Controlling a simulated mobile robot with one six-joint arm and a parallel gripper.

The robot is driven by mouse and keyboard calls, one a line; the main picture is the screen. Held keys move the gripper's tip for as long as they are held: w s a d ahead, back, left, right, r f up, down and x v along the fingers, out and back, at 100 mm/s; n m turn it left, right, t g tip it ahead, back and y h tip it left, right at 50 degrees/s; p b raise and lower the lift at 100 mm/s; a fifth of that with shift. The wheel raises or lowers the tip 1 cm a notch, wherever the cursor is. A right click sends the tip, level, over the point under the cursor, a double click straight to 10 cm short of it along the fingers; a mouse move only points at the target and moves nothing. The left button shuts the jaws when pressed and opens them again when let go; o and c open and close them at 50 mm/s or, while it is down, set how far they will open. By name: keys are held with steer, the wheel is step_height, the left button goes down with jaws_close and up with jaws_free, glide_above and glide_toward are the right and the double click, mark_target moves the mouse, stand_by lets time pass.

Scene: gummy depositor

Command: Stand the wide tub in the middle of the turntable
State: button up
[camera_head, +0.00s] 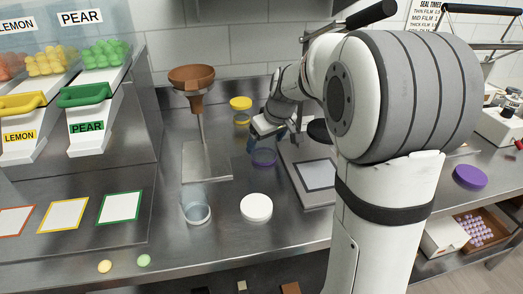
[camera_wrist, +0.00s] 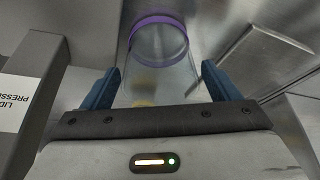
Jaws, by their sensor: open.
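A clear tub with a purple band (camera_head: 264,156), probably the wide one, stands on the steel counter near the middle. In the wrist view the tub (camera_wrist: 160,62) lies between and just beyond the fingertips, with a gap on each side. My gripper (camera_wrist: 160,86) is open; in the head view my gripper (camera_head: 268,130) is at the tub, partly hidden by my wrist. I cannot clearly make out the turntable; a dark round thing (camera_head: 319,131) shows partly behind my arm.
A funnel (camera_head: 193,78) stands on a plate left of the tub. Another clear tub (camera_head: 197,212) and a white lid (camera_head: 256,207) are nearer. A yellow-topped tub (camera_head: 240,104) stands behind. The press (camera_head: 318,175) is at the right, a purple lid (camera_head: 470,176) far right.

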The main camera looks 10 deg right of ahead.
steer(key=shift+x, duration=1.95)
steer(key=shift+w, duration=0.15)
steer(key=shift+c, duration=0.4)
steer(key=shift+r, duration=0.1)
steer(key=c, duration=0.7)
